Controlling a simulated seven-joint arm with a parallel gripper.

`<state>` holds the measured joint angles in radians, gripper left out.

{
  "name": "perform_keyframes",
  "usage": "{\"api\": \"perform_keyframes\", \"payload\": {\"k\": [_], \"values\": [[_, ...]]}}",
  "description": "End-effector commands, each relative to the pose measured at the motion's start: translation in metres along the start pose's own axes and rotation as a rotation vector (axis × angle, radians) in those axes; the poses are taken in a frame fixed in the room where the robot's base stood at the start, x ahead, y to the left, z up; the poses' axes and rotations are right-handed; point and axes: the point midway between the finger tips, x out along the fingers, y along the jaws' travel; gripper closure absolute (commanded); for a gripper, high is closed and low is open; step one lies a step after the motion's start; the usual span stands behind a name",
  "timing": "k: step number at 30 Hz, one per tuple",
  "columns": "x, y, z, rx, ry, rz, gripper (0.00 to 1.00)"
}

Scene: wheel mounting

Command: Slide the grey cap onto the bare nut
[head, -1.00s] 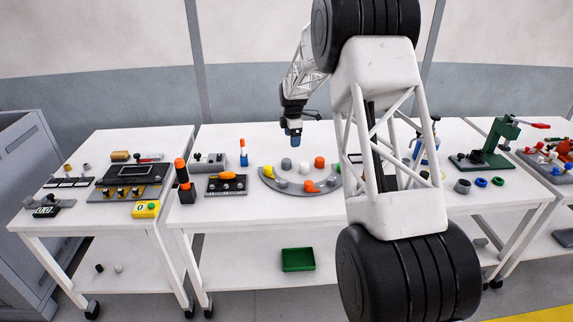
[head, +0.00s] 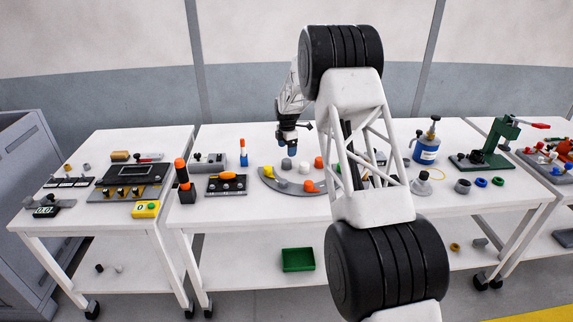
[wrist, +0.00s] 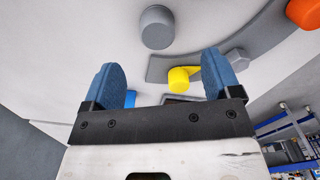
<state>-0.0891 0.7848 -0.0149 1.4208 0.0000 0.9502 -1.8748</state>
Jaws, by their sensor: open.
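The grey cap (head: 286,163) stands upright on the white table, behind the curved grey plate (head: 267,181). In the wrist view the cap (wrist: 157,27) lies ahead of and between my blue fingers, with nothing touching it. My gripper (head: 287,150) is open and empty, just above and behind the cap in the head view; it also shows in the wrist view (wrist: 160,62). A bare grey nut (head: 282,183) sits on the plate in front of the cap; the wrist view shows it as a six-sided nut (wrist: 237,60).
A yellow cap with a pointer (head: 268,171) and an orange one (head: 310,187) are on the plate. My arm hides part of the table's right side.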

Motion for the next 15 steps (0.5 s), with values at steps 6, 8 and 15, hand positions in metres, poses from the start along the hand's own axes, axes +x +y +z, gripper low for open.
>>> {"api": "perform_keyframes", "payload": {"k": [6, 8, 15], "values": [[0.017, 0.000, 0.000, 0.000, 0.000, -0.001, 0.17], [0.021, 0.000, 0.000, 0.000, 0.000, -0.001, 0.17], [0.024, 0.000, 0.000, 0.000, 0.000, -0.001, 0.17]]}}
